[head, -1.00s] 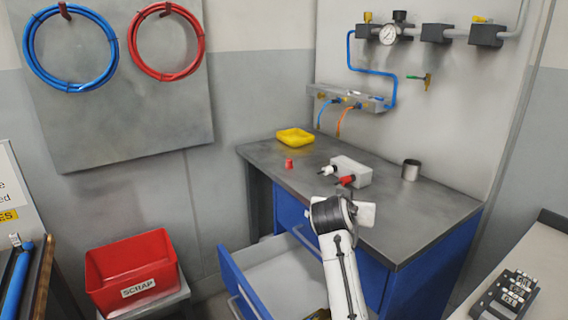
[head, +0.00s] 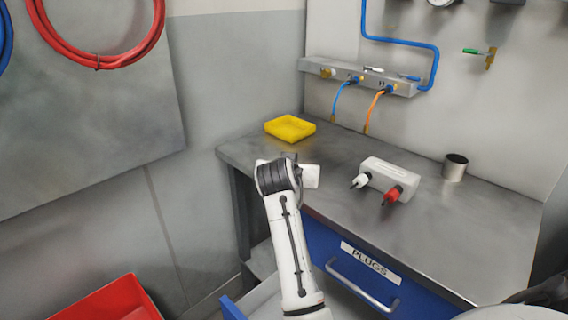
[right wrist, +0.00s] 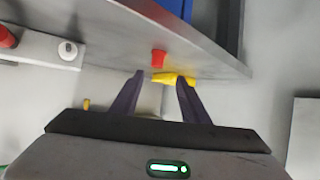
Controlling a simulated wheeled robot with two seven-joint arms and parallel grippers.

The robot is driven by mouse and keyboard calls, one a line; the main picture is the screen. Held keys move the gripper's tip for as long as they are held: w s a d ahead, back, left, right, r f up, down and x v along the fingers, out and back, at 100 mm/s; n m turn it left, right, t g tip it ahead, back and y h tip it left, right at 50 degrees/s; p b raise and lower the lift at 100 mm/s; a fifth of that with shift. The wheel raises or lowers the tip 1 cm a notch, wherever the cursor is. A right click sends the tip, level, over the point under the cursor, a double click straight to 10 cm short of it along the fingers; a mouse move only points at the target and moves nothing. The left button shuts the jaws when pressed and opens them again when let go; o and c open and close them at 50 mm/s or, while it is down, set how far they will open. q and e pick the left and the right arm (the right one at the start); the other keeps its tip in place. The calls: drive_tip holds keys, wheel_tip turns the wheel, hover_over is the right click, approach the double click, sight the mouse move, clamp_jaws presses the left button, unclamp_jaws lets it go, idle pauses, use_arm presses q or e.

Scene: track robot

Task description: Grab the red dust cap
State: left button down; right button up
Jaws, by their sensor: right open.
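The red dust cap (right wrist: 158,58) shows in the right wrist view, on the grey bench top just past the fingertips and roughly in line with the gap between them. My right gripper (right wrist: 161,80) is open, with nothing between its fingers. In the head view my right arm reaches up over the bench's left part. Its wrist hides the cap there, and the fingers are mostly hidden too. My left gripper is not in view.
A yellow tray (head: 290,128) lies at the bench's back left. A pale box (head: 385,175) with a white and a red plug sits to the right, with a metal cup (head: 455,167) beyond. A red bin (head: 110,303) stands lower left. The bench's front right is clear.

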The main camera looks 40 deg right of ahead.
drive_tip(key=x, duration=0.3)
drive_tip(key=shift+s+d, duration=0.1)
drive_tip(key=shift+d, duration=0.3)
drive_tip(key=shift+p+x, duration=0.35)
drive_tip(key=shift+x, duration=2.7)
drive_tip(key=shift+a+f, duration=0.1)
clamp_jaws()
drive_tip(key=shift+s, duration=0.1)
